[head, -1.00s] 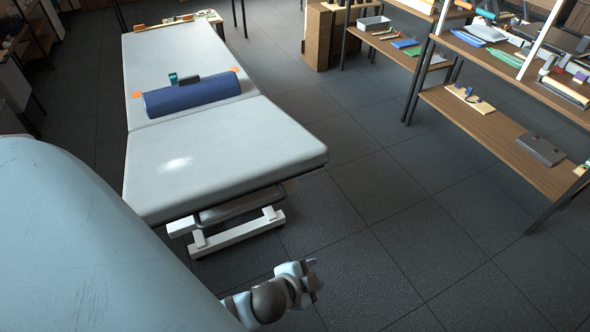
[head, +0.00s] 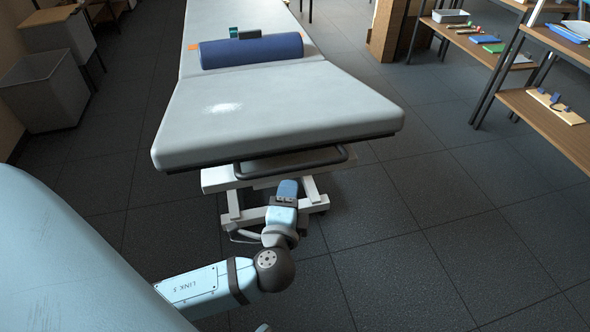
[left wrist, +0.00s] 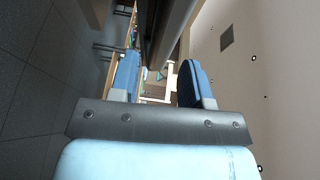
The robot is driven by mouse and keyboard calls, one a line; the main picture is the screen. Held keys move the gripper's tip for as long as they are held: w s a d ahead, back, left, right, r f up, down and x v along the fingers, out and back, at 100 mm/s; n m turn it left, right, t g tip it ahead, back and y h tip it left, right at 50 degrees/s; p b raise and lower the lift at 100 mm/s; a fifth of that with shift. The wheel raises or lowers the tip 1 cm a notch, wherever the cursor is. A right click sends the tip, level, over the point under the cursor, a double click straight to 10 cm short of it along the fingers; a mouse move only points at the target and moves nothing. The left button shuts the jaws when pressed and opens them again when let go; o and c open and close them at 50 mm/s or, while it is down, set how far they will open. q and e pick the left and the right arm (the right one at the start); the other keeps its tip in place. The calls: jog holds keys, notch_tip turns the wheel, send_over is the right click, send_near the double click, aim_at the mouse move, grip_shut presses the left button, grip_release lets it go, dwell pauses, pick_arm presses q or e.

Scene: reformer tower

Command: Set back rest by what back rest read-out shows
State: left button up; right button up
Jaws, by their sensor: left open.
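A padded grey treatment couch (head: 290,105) stretches away from me in the head view. Its far section (head: 245,12), beyond the seam near the blue bolster, lies about level; which section is the back rest is not certain. A small teal item (head: 233,32) and a dark item (head: 248,34) are by the bolster; I can read no display. My left gripper (head: 287,188) is low at the couch's near end, in front of the white base frame. In the left wrist view its blue fingers (left wrist: 158,82) are apart with a dark bar beyond. My right gripper is out of sight.
The blue bolster (head: 252,50) lies across the couch. A dark rail (head: 295,165) runs under its near edge, above the white frame (head: 262,212). Shelves with items (head: 550,125) stand at right, a grey bin (head: 42,90) at left. The floor at right is clear.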

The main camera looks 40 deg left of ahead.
aim_at(294, 170)
pick_arm(q)
jog(key=b+x, duration=0.1)
jog(key=x, duration=0.8)
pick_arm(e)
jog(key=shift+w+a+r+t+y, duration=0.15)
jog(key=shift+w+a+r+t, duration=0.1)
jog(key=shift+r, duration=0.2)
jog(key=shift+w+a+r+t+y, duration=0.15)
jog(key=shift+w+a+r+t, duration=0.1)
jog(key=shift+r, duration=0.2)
pick_arm(q)
grip_shut()
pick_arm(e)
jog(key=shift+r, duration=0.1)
